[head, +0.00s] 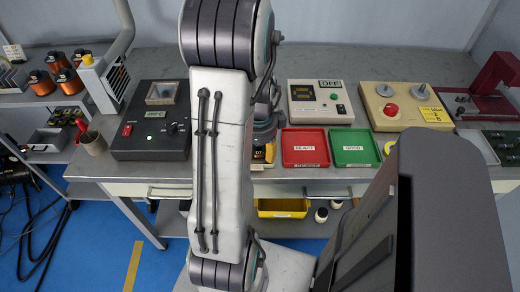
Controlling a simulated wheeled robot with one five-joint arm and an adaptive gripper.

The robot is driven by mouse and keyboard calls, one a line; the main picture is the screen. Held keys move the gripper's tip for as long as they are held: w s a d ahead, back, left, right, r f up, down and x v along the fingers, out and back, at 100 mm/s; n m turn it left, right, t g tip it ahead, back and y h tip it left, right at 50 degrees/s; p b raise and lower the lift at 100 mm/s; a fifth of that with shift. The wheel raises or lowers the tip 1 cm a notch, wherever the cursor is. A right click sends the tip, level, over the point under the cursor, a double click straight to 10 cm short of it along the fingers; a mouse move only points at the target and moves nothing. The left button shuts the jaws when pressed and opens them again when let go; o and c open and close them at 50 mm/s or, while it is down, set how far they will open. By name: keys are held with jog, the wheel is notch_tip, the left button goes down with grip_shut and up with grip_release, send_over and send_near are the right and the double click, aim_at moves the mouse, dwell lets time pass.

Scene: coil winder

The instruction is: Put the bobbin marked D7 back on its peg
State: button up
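A small block with a label that seems to read D7 (259,153) is on the bench, left of the red tray and partly behind my arm. Its label is white and dark with orange beside it, and most of its shape is hidden. My gripper (264,128) is just above or beside it, mostly hidden behind my arm's white link. I cannot tell whether its fingers are open or touch the block. Several copper-wound bobbins (68,81) stand on the shelf at the far left; their marks are too small to read. No empty peg can be made out.
A black control box (150,128) stands left of my arm. A red tray (305,164) and a green tray (354,164) lie to the right, below a beige meter box (318,93). A beige panel (382,122) has a red button. A yellow bin (283,213) sits under the bench.

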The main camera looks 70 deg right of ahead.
jog(key=o, duration=0.4)
jog(key=shift+o, duration=0.2)
notch_tip(320, 180, up, 12)
jog(key=a, duration=0.1)
dwell(0.4)
dwell(0.7)
